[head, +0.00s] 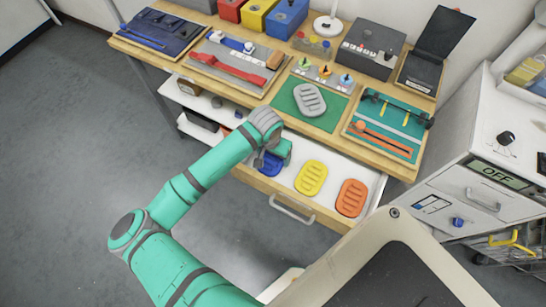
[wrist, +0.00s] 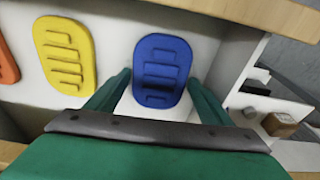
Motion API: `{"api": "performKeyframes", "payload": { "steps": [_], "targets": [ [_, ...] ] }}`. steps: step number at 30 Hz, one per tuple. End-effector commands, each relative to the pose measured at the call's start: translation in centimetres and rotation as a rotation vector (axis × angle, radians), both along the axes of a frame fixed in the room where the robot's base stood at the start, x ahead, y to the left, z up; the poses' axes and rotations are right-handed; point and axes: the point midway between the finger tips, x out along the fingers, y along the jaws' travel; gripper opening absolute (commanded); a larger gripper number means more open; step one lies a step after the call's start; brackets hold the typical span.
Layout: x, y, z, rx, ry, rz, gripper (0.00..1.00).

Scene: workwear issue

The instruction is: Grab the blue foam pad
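The blue foam pad (head: 268,164) lies in the white open drawer (head: 305,153), at the left of the row of pads. It is partly hidden behind my arm in the head view. In the wrist view the whole ribbed blue pad (wrist: 162,71) shows ahead of my gripper (wrist: 160,85). The two green fingers are apart, one on each side of the pad's lower part, with nothing between them held. Whether the fingertips touch the pad or hover above it I cannot tell. My gripper also shows in the head view (head: 275,155), over the drawer's left part.
A yellow pad (head: 311,178) and an orange pad (head: 351,198) lie to the right in the drawer. A grey pad (head: 310,100) lies on a green mat on the wooden bench above. The drawer's front edge has a handle (head: 292,208). A white cabinet (head: 490,165) stands at right.

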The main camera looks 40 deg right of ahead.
Motion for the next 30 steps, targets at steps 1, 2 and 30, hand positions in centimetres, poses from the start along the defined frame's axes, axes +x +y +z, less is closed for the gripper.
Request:
{"api": "performKeyframes", "payload": {
  "steps": [1, 2, 30],
  "targets": [
    [0.0, 0.0, 0.0, 0.000, 0.000, 0.000, 0.61],
    [0.0, 0.0, 0.0, 0.000, 0.000, 0.000, 0.54],
    [-4.4, -0.3, 8.3, -0.005, -0.001, -0.006, 0.38]
  ]
}}
